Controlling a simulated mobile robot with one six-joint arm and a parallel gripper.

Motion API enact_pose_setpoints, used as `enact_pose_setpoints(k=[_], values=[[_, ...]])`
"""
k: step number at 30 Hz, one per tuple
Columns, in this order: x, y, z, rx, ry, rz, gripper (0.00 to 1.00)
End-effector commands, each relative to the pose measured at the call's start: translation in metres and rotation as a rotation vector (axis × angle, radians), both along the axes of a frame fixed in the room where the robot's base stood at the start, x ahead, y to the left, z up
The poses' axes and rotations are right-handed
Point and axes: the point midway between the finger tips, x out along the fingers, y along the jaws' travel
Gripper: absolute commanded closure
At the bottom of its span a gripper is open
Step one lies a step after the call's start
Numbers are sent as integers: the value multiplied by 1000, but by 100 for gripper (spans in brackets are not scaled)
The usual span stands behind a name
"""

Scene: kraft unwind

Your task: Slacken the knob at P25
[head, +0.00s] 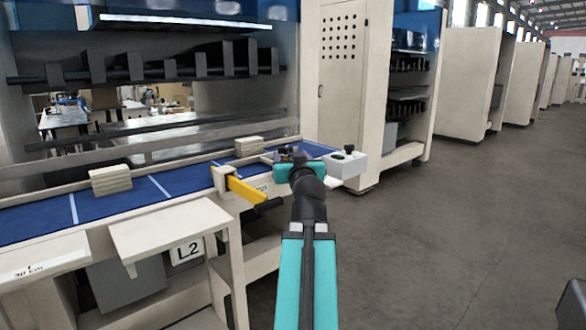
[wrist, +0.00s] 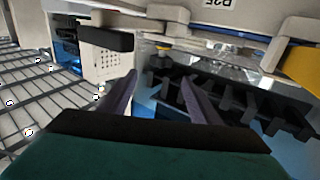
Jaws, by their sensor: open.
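A small black knob (head: 348,149) stands on a white box (head: 350,168) at the right end of the blue belt table. My gripper (head: 290,154) is left of the box, apart from the knob. In the wrist view its two dark fingers (wrist: 159,77) are spread with nothing between them.
Pale stacked blocks (head: 111,180) sit on the blue belt (head: 40,219). A perforated cabinet (head: 340,80) rises behind.

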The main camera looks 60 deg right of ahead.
Motion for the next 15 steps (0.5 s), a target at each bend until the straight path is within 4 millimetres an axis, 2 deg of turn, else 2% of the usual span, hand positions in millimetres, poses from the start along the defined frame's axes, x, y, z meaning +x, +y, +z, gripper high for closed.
enact_pose_setpoints(k=[15], values=[[-15, 17, -2, -3, -1, -1, 43]])
